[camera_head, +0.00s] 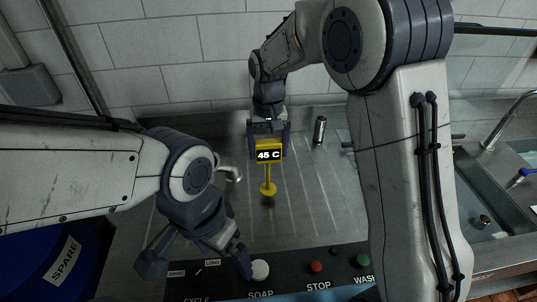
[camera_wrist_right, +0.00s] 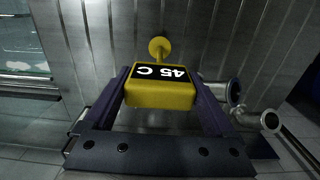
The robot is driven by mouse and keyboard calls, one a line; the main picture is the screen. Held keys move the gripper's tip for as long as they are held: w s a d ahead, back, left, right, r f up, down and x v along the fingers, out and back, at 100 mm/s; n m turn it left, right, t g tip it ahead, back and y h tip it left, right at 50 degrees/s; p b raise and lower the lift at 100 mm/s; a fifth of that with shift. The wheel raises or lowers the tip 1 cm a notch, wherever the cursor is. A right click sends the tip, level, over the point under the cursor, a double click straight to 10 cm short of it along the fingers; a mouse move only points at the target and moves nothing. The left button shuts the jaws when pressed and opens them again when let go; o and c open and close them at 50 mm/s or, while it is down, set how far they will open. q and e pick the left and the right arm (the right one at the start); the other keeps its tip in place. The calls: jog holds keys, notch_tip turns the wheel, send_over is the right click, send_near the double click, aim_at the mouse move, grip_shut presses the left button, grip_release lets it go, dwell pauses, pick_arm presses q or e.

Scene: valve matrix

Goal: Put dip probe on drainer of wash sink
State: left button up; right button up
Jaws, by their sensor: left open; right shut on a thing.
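The dip probe (camera_head: 268,187) is yellow, with a boxy head showing a black "45 C" display, a thin stem and a round disc at its end. My right gripper (camera_head: 268,146) is shut on the probe's head, which sits between the fingers in the right wrist view (camera_wrist_right: 160,93). The probe is over the drainer (camera_head: 315,200), a ribbed metal surface of the wash sink (camera_head: 447,178). I cannot tell whether its disc touches the metal. My left gripper (camera_head: 198,262) is open and empty above the front control panel.
The control panel (camera_head: 290,283) with a white knob (camera_head: 260,270), a red button (camera_head: 317,267) and a green button (camera_head: 363,260) runs along the front. A blue drum (camera_head: 45,270) marked SPARE is at left.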

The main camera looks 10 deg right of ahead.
aim_at(269, 162)
jog(key=shift+f+p, duration=0.3)
jog(key=shift+f, duration=1.2)
jog(key=shift+f, duration=0.2)
jog(key=o, duration=1.1)
jog(key=shift+r, duration=0.1)
notch_tip(269, 162, up, 12)
jog(key=shift+r+b, duration=0.15)
jog(key=shift+b, duration=0.5)
